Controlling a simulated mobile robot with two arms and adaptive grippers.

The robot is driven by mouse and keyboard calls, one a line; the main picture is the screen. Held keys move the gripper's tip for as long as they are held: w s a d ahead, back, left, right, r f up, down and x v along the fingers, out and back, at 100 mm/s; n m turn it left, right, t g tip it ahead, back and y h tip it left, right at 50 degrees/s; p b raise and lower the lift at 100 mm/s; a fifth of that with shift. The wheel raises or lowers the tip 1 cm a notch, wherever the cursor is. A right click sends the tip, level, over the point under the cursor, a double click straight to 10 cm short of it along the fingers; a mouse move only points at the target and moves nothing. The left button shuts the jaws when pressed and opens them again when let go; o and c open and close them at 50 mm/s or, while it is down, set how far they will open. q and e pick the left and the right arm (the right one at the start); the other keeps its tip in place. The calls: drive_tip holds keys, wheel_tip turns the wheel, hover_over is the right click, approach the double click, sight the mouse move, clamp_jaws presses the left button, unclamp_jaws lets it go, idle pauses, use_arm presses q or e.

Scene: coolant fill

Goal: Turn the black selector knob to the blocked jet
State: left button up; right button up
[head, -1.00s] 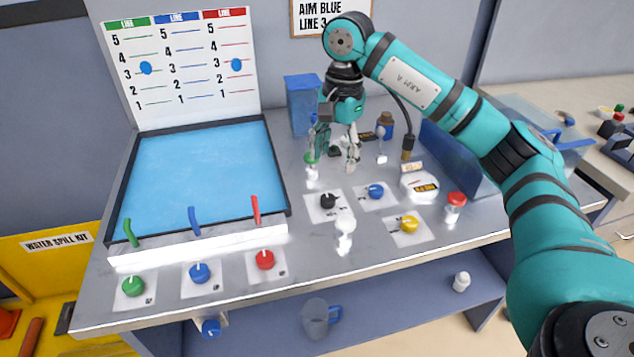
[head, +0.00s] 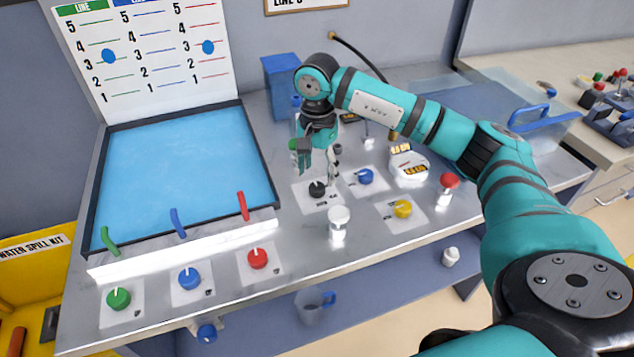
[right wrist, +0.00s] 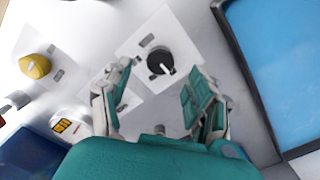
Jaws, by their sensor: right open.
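The black selector knob (head: 317,189) sits on a white plate (head: 309,202) on the metal bench, right of the blue tray. It also shows in the right wrist view (right wrist: 160,61), with a white pointer mark. My right gripper (head: 318,174) is open and points down just above and behind the knob. In the right wrist view the gripper's fingers (right wrist: 157,97) are spread apart, with the knob beyond their tips and between their lines, not touched. The jets are too small for me to tell which is blocked. My left gripper is not in view.
A blue knob (head: 365,177) and a yellow knob (head: 402,208) sit close right of the black one. A white cylinder (head: 339,224) stands in front. The blue tray (head: 190,232) has green, blue and red spouts. A red-topped post (head: 449,182) stands right.

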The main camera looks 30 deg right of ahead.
sight(317, 186)
wheel_tip(317, 186, down, 4)
drive_tip(key=shift+f, duration=0.55)
drive_tip(key=c, duration=1.1)
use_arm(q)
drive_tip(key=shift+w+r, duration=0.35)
use_arm(e)
drive_tip(key=shift+c, duration=0.2)
